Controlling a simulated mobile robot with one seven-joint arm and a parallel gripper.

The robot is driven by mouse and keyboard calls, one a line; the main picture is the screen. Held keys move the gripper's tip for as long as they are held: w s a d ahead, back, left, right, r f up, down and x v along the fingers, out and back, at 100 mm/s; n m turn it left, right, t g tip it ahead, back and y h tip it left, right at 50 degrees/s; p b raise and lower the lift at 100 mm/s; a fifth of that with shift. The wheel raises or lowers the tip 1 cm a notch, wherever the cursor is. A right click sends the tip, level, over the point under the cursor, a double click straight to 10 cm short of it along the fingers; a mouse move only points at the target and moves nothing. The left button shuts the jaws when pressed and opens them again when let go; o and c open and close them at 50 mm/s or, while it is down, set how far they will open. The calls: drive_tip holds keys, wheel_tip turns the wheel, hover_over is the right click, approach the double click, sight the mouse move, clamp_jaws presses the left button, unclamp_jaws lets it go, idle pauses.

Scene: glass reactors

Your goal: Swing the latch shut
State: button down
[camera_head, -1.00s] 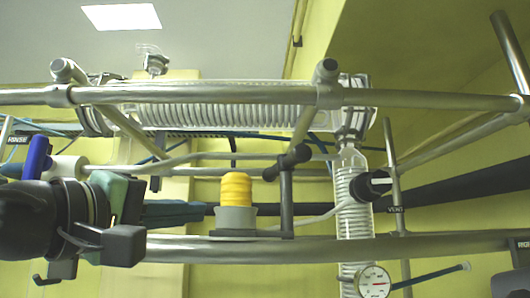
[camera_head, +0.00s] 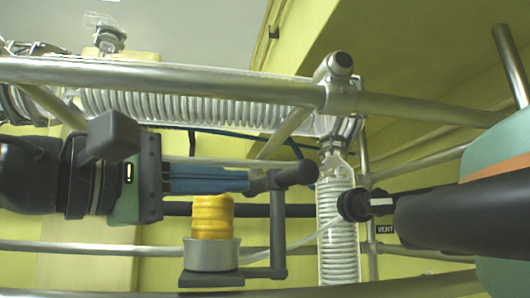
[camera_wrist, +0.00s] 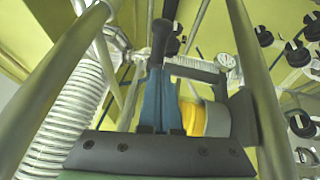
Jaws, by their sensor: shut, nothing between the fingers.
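The latch (camera_head: 285,178) is a dark grey arm with a rounded end on top of an upright post. Its post rises from a flat bracket that also carries a grey cup (camera_head: 211,255) with a yellow ribbed plug (camera_head: 212,216). My gripper (camera_head: 246,180) is shut and empty, its blue fingers level and just above the plug. The fingertips are at the left end of the latch arm; I cannot tell whether they touch. In the wrist view the fingertips (camera_wrist: 158,68) are beside the dark latch post (camera_wrist: 195,68), with the latch arm (camera_wrist: 162,35) beyond them.
A metal rail (camera_head: 160,82) crosses above my gripper and another rail (camera_head: 110,249) runs below. A horizontal coiled glass condenser (camera_head: 190,106) lies behind. A vertical glass coil (camera_head: 338,235) stands right of the latch, with a black valve knob (camera_head: 352,205).

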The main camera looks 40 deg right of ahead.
sight(291, 177)
drive_tip(key=s+d+p, duration=0.1)
drive_tip(key=s+d+r, duration=0.1)
drive_tip(key=s+d, duration=0.1)
drive_tip(key=shift+s+p, duration=0.1)
drive_tip(key=shift+p, duration=0.25)
drive_tip(key=shift+d+f, duration=0.2)
drive_tip(key=shift+s, duration=0.1)
drive_tip(key=shift+a+t, duration=0.1)
drive_tip(key=shift+t, duration=0.2)
drive_tip(key=shift+s+n+t+b, duration=0.1)
drive_tip(key=shift+n+t+b, duration=0.2)
drive_tip(key=shift+t+b, duration=0.1)
drive_tip(key=shift+s+d+n+t, duration=0.1)
drive_tip(key=shift+d+n+t, duration=0.2)
drive_tip(key=shift+n+t, duration=0.15)
drive_tip(key=shift+t, duration=0.35)
drive_tip(key=shift+s+a+n+t+b, duration=0.1)
drive_tip(key=shift+n+t+b, duration=0.25)
drive_tip(key=shift+b, duration=0.1)
